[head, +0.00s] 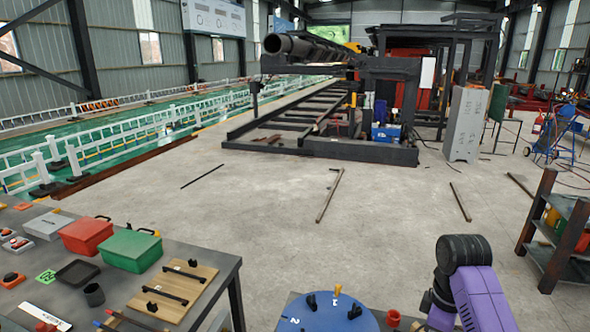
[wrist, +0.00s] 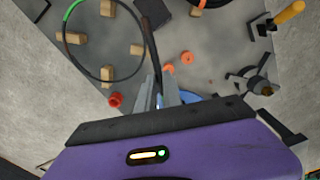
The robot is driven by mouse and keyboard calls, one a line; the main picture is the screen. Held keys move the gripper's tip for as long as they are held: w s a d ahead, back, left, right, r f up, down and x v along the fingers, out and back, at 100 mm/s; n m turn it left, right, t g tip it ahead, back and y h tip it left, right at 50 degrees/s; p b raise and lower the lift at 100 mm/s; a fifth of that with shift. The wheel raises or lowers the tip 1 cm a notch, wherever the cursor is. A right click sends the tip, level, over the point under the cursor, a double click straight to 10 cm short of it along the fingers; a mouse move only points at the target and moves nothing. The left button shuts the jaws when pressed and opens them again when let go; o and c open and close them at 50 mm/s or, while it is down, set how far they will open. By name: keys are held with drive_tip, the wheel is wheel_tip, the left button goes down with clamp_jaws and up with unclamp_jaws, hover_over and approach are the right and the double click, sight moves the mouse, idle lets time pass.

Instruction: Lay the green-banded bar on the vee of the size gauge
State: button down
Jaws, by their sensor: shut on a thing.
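In the wrist view my gripper (wrist: 158,85) points down over a grey worktop, its two grey fingers shut on a dark thin bar (wrist: 150,42). The bar runs away from the fingers towards the top of the picture. No green band shows on its visible part; the rest is hidden by the fingers and my purple wrist. A round hoop (wrist: 70,57) with a green stretch at its upper left lies among wooden blocks, left of my gripper. I cannot pick out the size gauge or its vee for certain. In the head view my gripper is not visible.
In the wrist view a red cup (wrist: 115,99), orange rings (wrist: 187,57), a dark metal fixture (wrist: 255,84) and a yellow-handled tool (wrist: 287,17) surround the fingers. The head view shows a blue numbered disc (head: 328,318), a crowded table (head: 215,262) at left and open floor.

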drive_tip(key=s+a+f+m, duration=0.3)
drive_tip(key=s+f, duration=0.1)
drive_tip(key=s, duration=0.1)
drive_tip(key=s+a+f+m+b, duration=0.1)
drive_tip(key=s+a+f+m, duration=0.2)
drive_tip(key=s+f+m, duration=0.1)
drive_tip(key=s+a+f+m+b, duration=0.1)
drive_tip(key=s+a+f+m, duration=0.2)
drive_tip(key=s+f, duration=0.2)
drive_tip(key=shift+s+a+f+m, duration=0.35)
drive_tip(key=shift+a+f+m, duration=0.05)
drive_tip(key=shift+f, duration=0.2)
drive_tip(key=shift+s+a+f, duration=0.3)
drive_tip(key=shift+s+f, duration=0.05)
drive_tip(key=shift+d, duration=0.1)
